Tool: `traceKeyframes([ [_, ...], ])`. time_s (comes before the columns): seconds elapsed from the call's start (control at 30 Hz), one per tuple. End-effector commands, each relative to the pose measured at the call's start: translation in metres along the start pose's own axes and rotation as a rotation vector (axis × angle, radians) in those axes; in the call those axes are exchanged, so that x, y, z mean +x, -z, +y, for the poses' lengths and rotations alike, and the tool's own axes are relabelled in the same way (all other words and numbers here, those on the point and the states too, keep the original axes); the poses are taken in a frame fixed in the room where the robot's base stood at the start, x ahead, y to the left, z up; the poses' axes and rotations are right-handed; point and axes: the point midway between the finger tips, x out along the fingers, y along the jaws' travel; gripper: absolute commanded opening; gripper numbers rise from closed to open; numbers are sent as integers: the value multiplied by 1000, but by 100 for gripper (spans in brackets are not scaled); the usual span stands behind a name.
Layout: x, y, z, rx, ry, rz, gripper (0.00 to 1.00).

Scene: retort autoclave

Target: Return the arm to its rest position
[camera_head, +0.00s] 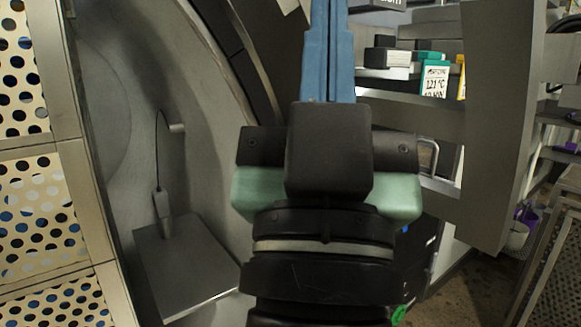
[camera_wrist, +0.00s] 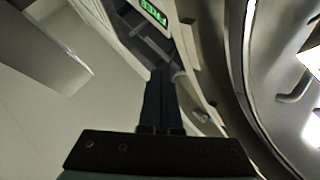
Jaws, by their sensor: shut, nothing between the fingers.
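My gripper (camera_head: 328,20) is in the middle of the head view, with its blue fingers pointing up and their tips at the top edge. The two fingers lie together with nothing between them. In the wrist view my gripper (camera_wrist: 161,74) also shows, its dark fingers closed together and pointing toward a grey panel area. My dark wrist housing and pale green gripper body fill the centre of the head view and hide what lies behind them.
A curved grey metal wall (camera_head: 110,60) and a flat metal plate (camera_head: 190,268) are at left. Perforated panels (camera_head: 45,165) line the left edge. A shelf with boxes (camera_head: 433,78) is at upper right. A green display (camera_wrist: 155,12) shows in the wrist view.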

Motion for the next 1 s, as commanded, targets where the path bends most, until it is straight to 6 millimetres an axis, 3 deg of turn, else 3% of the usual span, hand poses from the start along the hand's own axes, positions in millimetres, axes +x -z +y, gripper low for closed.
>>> traceKeyframes([
  [0.03, -4, 24, -17, 49, 55, 8, 0],
  [0.07, -8, 35, -27, 73, 93, 6, 0],
  [0.1, 11, 44, -25, 67, 84, -7, 0],
  [1.0, 209, 223, -26, 65, 78, -12, 0],
])
